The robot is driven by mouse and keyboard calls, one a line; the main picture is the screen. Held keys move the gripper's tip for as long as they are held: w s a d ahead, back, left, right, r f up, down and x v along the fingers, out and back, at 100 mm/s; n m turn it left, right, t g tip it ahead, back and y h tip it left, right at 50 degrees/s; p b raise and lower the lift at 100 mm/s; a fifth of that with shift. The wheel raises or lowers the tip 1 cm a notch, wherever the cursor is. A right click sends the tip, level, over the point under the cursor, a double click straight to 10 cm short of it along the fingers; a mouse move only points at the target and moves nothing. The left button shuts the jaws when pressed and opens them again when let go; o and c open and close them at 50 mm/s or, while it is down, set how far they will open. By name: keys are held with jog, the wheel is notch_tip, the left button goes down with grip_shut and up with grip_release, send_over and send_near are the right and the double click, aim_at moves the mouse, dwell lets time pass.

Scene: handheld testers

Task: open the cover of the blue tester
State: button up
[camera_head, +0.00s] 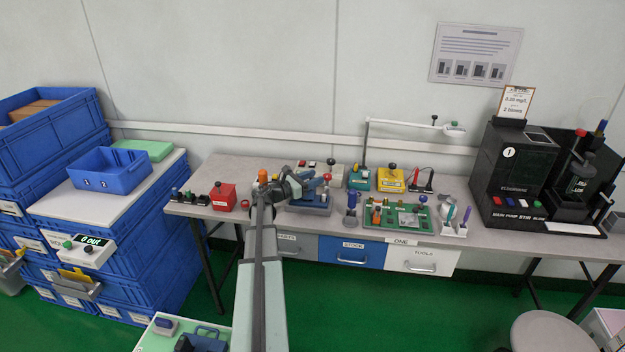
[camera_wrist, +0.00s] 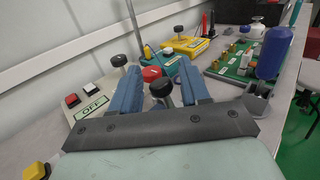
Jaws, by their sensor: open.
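The blue tester (camera_head: 318,209) sits on the bench in the head view, a low grey-blue box partly hidden by my gripper. My gripper (camera_head: 312,182) is over it, with its fingers towards the back of the bench. In the wrist view my gripper (camera_wrist: 158,70) is open, its two blue fingers spread apart. A black knob (camera_wrist: 161,88) on a short stem shows in the gap between them, and a red knob (camera_wrist: 151,74) shows just beyond. I see no finger clearly touching either knob. Most of the tester's body and its cover are hidden in the wrist view.
A pale OFF box (camera_wrist: 93,108) with buttons stands at the left. A teal tester (camera_head: 358,178) and a yellow tester (camera_head: 391,181) stand at the back right. A red tester (camera_head: 222,197) is at the left. A blue-topped upright object (camera_wrist: 275,54) stands close on the right.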

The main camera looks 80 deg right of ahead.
jog(key=v, duration=1.3)
jog(key=shift+w+a, duration=0.25)
jog(key=shift+a, duration=0.05)
